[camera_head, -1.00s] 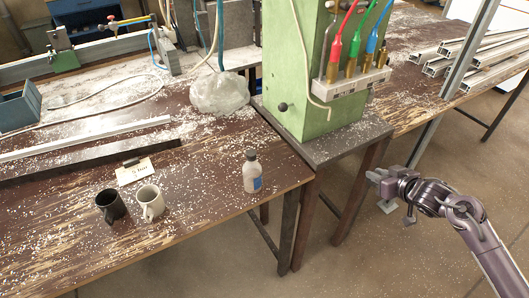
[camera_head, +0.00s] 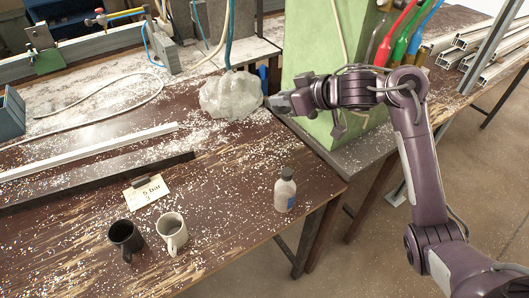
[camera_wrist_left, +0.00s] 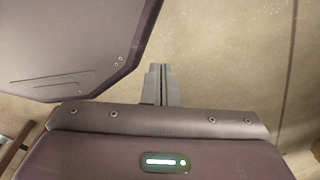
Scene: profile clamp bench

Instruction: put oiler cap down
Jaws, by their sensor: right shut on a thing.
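My right gripper (camera_head: 274,104) is at the end of the right arm, above the bench's right part, beside the clear plastic bag. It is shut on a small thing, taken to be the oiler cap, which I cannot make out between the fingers. A small bottle with a blue label (camera_head: 285,192) stands upright near the bench's right edge, nearer to me than the gripper. My left gripper (camera_wrist_left: 160,68) shows in the left wrist view with its fingers together and nothing visible between them, over bare floor.
A black mug (camera_head: 124,238) and a white mug (camera_head: 173,232) stand at the front, near a paper card (camera_head: 147,191). The plastic bag (camera_head: 230,96) lies close to the right gripper. A green column (camera_head: 317,62) stands behind the right arm. Scattered chips cover the bench (camera_head: 225,205).

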